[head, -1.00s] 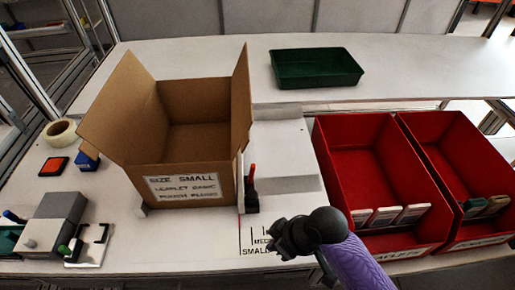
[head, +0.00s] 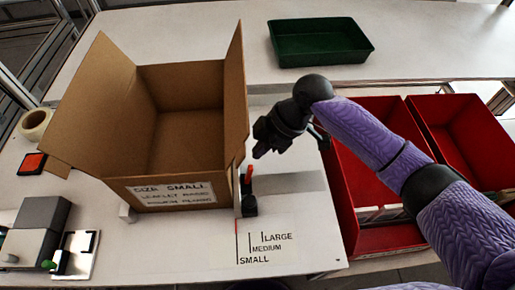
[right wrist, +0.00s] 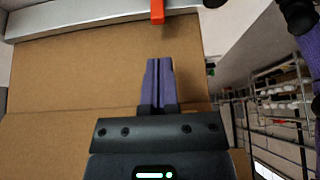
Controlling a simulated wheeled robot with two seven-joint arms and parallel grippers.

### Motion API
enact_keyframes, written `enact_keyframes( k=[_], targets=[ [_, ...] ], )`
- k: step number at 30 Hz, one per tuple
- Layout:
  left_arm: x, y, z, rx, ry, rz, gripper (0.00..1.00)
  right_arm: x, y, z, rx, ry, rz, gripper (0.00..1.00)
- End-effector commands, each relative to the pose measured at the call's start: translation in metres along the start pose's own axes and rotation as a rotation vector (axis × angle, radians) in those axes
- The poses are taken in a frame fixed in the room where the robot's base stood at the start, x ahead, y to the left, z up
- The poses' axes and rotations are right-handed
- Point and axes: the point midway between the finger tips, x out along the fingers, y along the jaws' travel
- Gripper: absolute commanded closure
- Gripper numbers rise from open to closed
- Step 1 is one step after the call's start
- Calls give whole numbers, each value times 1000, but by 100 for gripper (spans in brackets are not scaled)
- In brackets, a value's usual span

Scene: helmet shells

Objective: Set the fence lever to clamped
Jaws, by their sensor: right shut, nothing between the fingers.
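The fence lever (head: 248,180) has a red handle on a black base. It stands upright at the right side of the open cardboard box, near the box's front right corner. Its red tip (right wrist: 157,11) also shows at the top of the right wrist view. My right gripper (head: 258,152) is just above and right of the lever in the head view, with its fingers pointing down and left. In the right wrist view its purple fingers (right wrist: 158,85) are together with nothing between them, apart from the red handle. My left gripper is not in view.
The cardboard box (head: 120,130) labelled SIZE SMALL fills the left middle. Red bins (head: 455,130) stand at the right, partly behind my arm. A green tray (head: 320,42) lies at the back. Size lines marked SMALL, MEDIUM and LARGE (head: 275,237) are on the clear table front.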

Motion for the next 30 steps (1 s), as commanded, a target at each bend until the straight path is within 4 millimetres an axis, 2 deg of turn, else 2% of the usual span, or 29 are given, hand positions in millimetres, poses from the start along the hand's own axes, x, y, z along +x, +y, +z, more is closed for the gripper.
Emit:
enact_keyframes(
  k=[1, 6, 12, 30],
  targets=[
    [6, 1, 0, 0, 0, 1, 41, 14, 0, 2, 2, 1, -4, 100],
    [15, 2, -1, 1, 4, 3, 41, 47, 0, 1, 1, 1, -3, 100],
    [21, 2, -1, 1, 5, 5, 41, 68, 0, 0, 1, 1, -1, 100],
    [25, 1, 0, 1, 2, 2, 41, 71, 0, 4, 2, 32, 1, 100]
  ],
)
